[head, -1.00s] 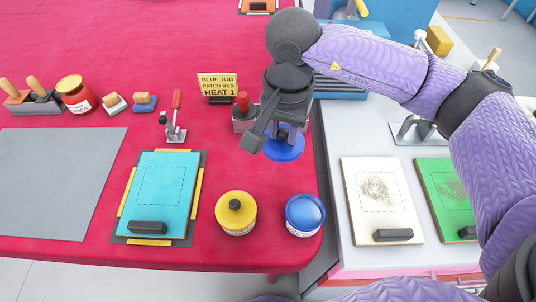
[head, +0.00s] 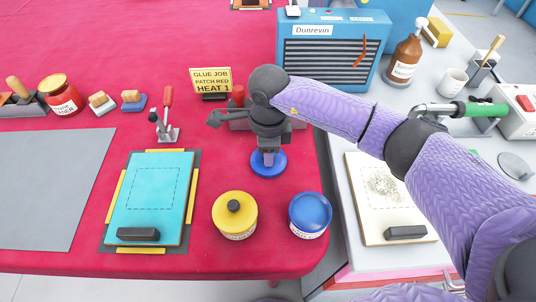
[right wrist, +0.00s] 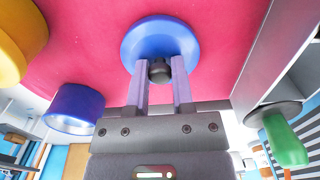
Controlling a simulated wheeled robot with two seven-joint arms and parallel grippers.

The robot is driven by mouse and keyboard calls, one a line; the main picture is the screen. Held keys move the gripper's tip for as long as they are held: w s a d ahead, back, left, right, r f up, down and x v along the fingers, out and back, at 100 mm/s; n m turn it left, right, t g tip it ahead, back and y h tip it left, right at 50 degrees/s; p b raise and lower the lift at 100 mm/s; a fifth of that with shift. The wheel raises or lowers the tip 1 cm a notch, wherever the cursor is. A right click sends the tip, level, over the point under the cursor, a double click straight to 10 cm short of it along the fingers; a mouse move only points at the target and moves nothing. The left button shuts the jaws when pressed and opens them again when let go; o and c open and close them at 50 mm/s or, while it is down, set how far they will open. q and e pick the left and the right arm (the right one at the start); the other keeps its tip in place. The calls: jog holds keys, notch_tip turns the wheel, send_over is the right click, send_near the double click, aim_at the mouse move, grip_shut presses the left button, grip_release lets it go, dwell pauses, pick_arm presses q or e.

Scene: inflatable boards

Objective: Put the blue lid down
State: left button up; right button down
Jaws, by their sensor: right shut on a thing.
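The blue lid (head: 268,166) is a round disc with a dark knob. It is at or just above the red table (head: 60,180), and I cannot tell whether it touches. My right gripper (head: 267,156) is over it, pointing down. In the right wrist view the two fingers (right wrist: 159,82) are shut on the knob, with the lid (right wrist: 160,40) beyond them. The blue jar (head: 309,216) stands in front of the lid, to the right. It also shows in the right wrist view (right wrist: 74,108). My left gripper is in no view.
A yellow-lidded jar (head: 234,215) stands left of the blue jar. A turquoise board (head: 150,200) lies in a clamp frame to the left. Behind the gripper are a sign (head: 211,80) and a grey block. The table's right edge is close.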

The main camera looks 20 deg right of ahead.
jog(key=shift+f, duration=0.45)
jog(key=shift+r, duration=0.1)
jog(key=shift+f, duration=0.2)
jog(key=shift+c, duration=2.4)
grip_release()
jog(key=shift+r, duration=0.1)
jog(key=shift+r, duration=0.1)
